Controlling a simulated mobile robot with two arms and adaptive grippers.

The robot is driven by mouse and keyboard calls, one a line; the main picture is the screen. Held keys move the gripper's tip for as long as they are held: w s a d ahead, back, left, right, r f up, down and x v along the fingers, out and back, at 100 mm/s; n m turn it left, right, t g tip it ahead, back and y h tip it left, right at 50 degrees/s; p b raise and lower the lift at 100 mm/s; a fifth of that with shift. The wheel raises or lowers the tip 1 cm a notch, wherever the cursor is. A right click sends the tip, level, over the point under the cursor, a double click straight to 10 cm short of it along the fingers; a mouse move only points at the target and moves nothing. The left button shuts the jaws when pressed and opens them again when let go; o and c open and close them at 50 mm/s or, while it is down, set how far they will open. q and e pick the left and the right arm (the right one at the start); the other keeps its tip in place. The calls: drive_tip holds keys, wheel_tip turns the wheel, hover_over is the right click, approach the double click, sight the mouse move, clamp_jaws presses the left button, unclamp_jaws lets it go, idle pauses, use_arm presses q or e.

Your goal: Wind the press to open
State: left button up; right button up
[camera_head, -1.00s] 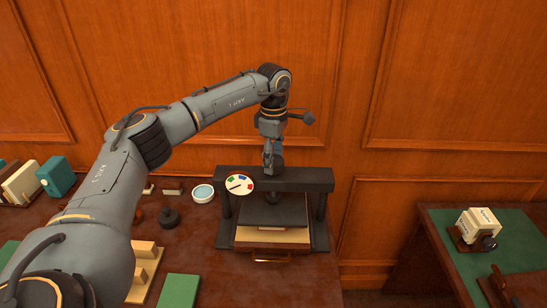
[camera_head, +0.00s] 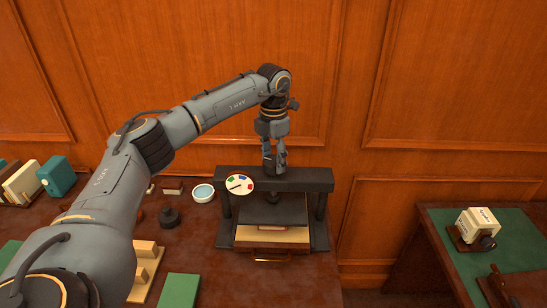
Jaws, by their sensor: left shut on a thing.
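The press (camera_head: 312,182) is a dark frame with a crossbeam on two posts, standing on the brown desk against the panelled wall. A round white dial (camera_head: 239,185) with coloured patches and a black pointer is at the left of its beam. Under the beam is a dark flat plate (camera_head: 270,212), with a thin reddish edge and a pale wooden layer (camera_head: 272,238) below it. My left gripper (camera_head: 274,168) points down at the beam's middle and is shut on the top of the press screw, which the fingers mostly hide. My right gripper is not in view.
Left of the press stand a pale blue bowl (camera_head: 203,194), a dark round weight (camera_head: 169,217) and upright books (camera_head: 56,176). A green book (camera_head: 179,291) lies in front. A second desk with a green top (camera_head: 510,257) is at the right, past a gap.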

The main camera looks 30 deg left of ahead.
sight(273, 160)
use_arm(q)
drive_tip(key=n, duration=0.5)
drive_tip(key=shift+n, duration=0.3)
drive_tip(key=n, duration=0.4)
drive_tip(key=shift+p, duration=0.3)
drive_tip(key=n, duration=0.9)
drive_tip(key=shift+n+p, duration=0.3)
drive_tip(key=o, duration=1.2)
drive_tip(key=shift+c, duration=0.2)
wheel_tip(273, 160, up, 12)
